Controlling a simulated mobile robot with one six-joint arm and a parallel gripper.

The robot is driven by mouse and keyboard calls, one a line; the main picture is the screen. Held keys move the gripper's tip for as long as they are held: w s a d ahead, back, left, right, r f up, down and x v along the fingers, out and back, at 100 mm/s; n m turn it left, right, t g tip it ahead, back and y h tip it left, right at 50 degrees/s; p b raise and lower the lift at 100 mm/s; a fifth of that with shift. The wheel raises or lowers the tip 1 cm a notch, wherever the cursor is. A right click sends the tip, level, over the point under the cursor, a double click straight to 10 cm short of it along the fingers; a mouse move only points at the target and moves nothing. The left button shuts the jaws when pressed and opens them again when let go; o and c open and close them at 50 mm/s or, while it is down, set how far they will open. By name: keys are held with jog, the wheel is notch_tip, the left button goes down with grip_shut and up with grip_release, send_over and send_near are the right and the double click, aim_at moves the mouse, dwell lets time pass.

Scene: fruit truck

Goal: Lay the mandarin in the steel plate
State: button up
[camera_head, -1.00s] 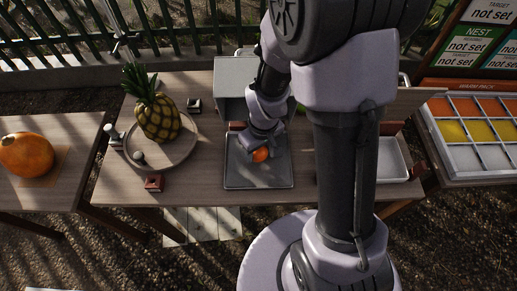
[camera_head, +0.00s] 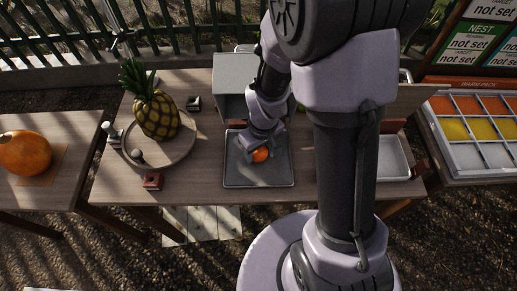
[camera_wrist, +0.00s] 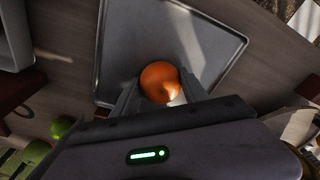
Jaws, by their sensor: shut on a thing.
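The mandarin (camera_head: 260,155) is a small orange fruit held between the fingers of my gripper (camera_head: 258,150). In the wrist view the mandarin (camera_wrist: 160,83) sits between the two dark fingers of my gripper (camera_wrist: 160,92), which are shut on it. The steel plate (camera_head: 245,180) is a square grey tray with a raised rim on the wooden table, and it also shows in the wrist view (camera_wrist: 125,40). The mandarin is over the plate's inside; I cannot tell whether it touches the bottom.
A pineapple (camera_head: 157,115) stands on a round board (camera_head: 183,145) to the left. A grey box (camera_head: 232,75) stands behind the plate. A white tray (camera_head: 393,150) is on the right, beyond my arm. A pumpkin (camera_head: 25,153) is on the left table. A green fruit (camera_wrist: 62,128) shows in the wrist view.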

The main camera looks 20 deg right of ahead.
jog(key=shift+f+b, duration=0.3)
dwell(0.5)
jog(key=o, duration=1.6)
jog(key=shift+o, duration=0.2)
jog(key=shift+r, duration=0.15)
notch_tip(320, 180, up, 7)
jog(key=p, duration=0.5)
jog(key=shift+p, duration=0.3)
jog(key=shift+f, duration=0.2)
